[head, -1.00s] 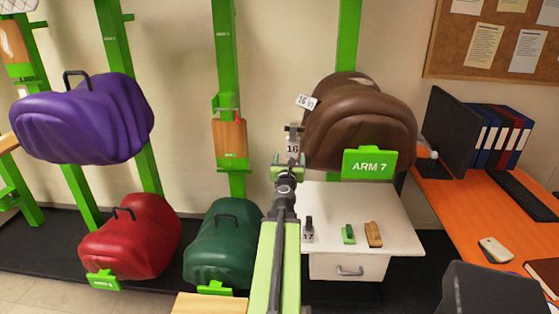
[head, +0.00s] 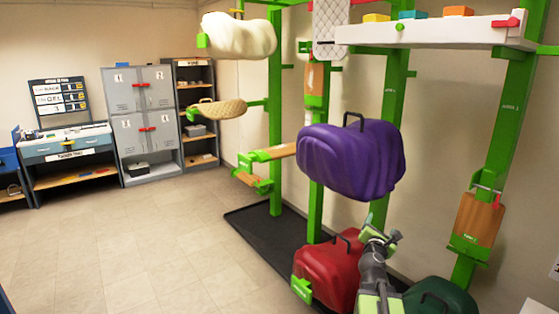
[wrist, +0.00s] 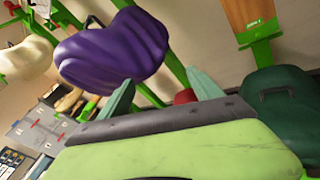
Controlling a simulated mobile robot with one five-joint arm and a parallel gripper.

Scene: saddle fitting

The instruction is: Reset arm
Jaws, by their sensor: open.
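My gripper (head: 379,237) is at the lower right of the head view, in front of the red saddle-shaped form and below the purple one. Its two pale green fingers (wrist: 160,98) stand apart in the wrist view, with nothing held between them. My arm reaches up from the bottom edge of the head view. The purple form (head: 350,158) hangs on the green rack and also shows in the wrist view (wrist: 112,48). The red form (head: 328,270) sits low on the rack, partly hidden by my arm. The dark green form (head: 440,297) is at the bottom right.
Green posts (head: 391,110) carry a white shelf (head: 440,33) with coloured blocks. A white form (head: 238,36) and a woven one (head: 217,109) hang further left. Grey lockers (head: 141,112) and a counter (head: 70,148) stand at the far left. The tiled floor (head: 150,240) is clear.

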